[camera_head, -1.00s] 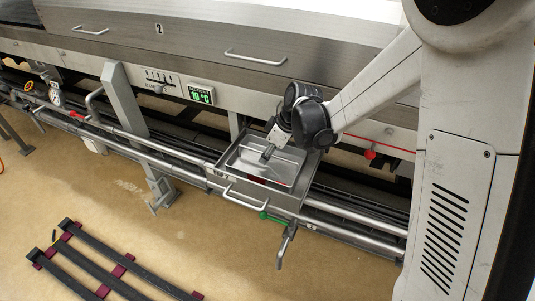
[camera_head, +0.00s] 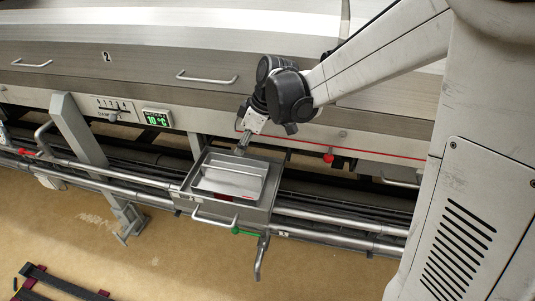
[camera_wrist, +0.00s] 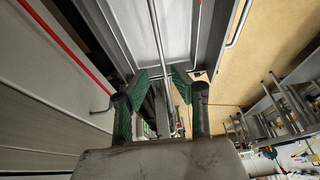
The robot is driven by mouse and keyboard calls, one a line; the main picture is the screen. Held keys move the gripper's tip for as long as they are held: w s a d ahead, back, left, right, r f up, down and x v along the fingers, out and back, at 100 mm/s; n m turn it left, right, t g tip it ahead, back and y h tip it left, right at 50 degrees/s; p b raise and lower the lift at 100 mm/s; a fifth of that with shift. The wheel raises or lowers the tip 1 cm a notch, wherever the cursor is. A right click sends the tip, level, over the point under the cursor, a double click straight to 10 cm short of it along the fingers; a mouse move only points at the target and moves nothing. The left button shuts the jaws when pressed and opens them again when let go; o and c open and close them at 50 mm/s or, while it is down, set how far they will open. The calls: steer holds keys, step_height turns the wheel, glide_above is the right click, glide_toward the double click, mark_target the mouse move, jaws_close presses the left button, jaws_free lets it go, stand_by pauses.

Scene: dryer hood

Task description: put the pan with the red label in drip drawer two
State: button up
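A shallow metal pan (camera_head: 230,180) sits inside an open drip drawer (camera_head: 262,213), with a small red label (camera_head: 248,196) showing at its front right. The number on the drawer is too small to read. My gripper (camera_head: 240,150) is just above the back edge of the pan, pointing down. In the wrist view my gripper (camera_wrist: 160,85) has its two green-padded fingers spread, with a clear gap between them. The pale pan (camera_wrist: 165,35) appears beyond the fingertips. The gripper looks clear of the pan, though contact at the back edge is hard to judge.
The hood (camera_head: 130,65) marked 2 overhangs behind the drawer, close to my arm. A green display (camera_head: 157,118) and a red knob (camera_head: 328,157) are on its lower panel. Steel rails (camera_head: 340,222) run along both sides of the drawer.

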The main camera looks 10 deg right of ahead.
steer(key=s+d+r+m+t+h, duration=0.1)
steer(key=s+d+r+m+t, duration=0.1)
steer(key=s, duration=0.5)
steer(key=s+d+r+m+t+h, duration=0.1)
steer(key=s+d+r+m, duration=0.3)
steer(key=s+d+m, duration=0.2)
steer(key=s+d+r+m+t+h, duration=0.2)
steer(key=s+d+r+m, duration=0.1)
steer(key=s, duration=0.6)
steer(key=shift+s+d+r+m+t, duration=0.3)
steer(key=shift+d+m, duration=0.6)
steer(key=shift+d, duration=0.25)
steer(key=shift+r, duration=0.1)
